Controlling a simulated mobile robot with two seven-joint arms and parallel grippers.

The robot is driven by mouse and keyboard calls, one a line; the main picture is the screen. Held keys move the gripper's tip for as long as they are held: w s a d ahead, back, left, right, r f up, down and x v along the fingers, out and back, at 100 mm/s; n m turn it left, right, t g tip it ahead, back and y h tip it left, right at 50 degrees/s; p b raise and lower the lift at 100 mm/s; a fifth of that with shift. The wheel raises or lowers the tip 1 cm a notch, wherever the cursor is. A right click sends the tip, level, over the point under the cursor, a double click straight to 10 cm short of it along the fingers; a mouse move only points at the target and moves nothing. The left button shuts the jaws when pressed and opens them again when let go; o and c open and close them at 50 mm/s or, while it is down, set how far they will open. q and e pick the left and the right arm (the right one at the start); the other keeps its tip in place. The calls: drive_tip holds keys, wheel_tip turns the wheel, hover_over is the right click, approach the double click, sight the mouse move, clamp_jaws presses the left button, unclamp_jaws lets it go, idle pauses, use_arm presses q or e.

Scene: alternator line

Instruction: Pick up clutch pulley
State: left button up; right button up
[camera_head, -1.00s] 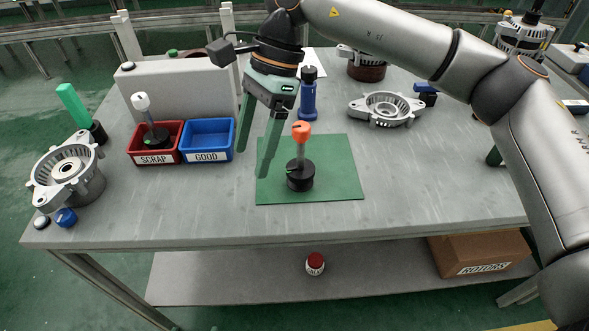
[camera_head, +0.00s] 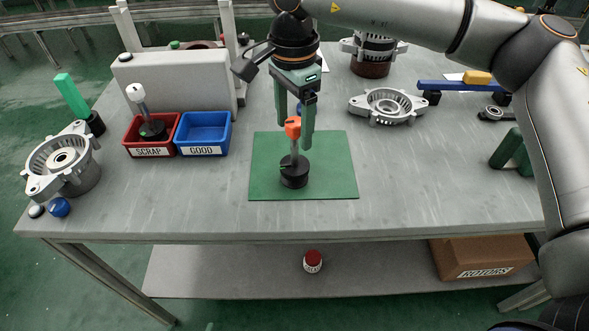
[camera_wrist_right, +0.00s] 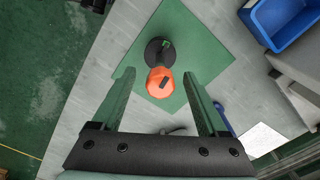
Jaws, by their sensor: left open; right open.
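An upright piece with a black round base, a grey stem and an orange cap (camera_head: 293,129) stands on a green mat (camera_head: 335,175); I take it as the clutch pulley. My right gripper (camera_head: 296,133) is open above it, pointing down, with its fingers at either side of the cap. In the right wrist view the orange cap (camera_wrist_right: 161,83) lies between the two open fingers (camera_wrist_right: 160,78), with a gap on each side. The black base (camera_wrist_right: 155,52) shows beyond it. My left gripper is not in view.
A red SCRAP bin (camera_head: 128,140) holds a similar piece with a white cap. The blue GOOD bin (camera_head: 203,150) beside it looks empty. A metal housing (camera_head: 386,106) lies right of the mat, and another (camera_head: 62,163) stands at the left edge. The front of the table is clear.

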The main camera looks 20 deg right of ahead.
sight(294, 164)
wheel_tip(294, 164, down, 5)
drive_tip(key=shift+w, duration=0.1)
clamp_jaws()
idle(0.7)
drive_tip(key=shift+r, duration=0.1)
idle(0.7)
